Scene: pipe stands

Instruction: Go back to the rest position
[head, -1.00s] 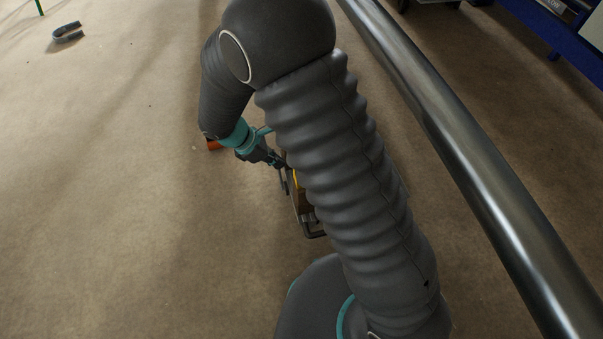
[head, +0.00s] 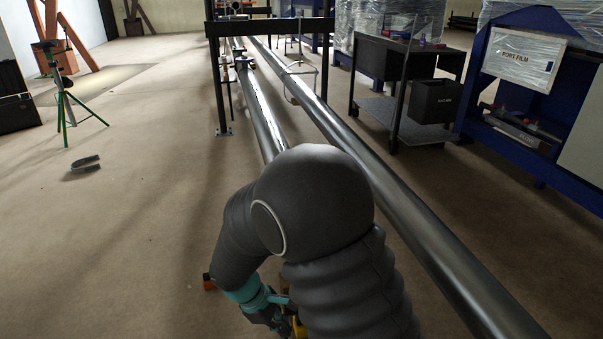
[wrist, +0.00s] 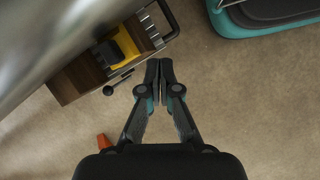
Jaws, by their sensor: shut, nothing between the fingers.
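My gripper (wrist: 160,76) is shut and empty in the wrist view, its two fingertips together over bare brown floor. In the head view my gripper (head: 272,314) is low in the picture, beside the bend of my arm, and partly cut off by the bottom edge. My arm is folded, with its elbow high and its forearm hanging down on the left. No rest position is marked in the frames.
A steel pipe (head: 430,230) runs along the right; another pipe (head: 262,115) lies ahead. A green tripod (head: 68,100) stands left. Floor at left is mostly clear.

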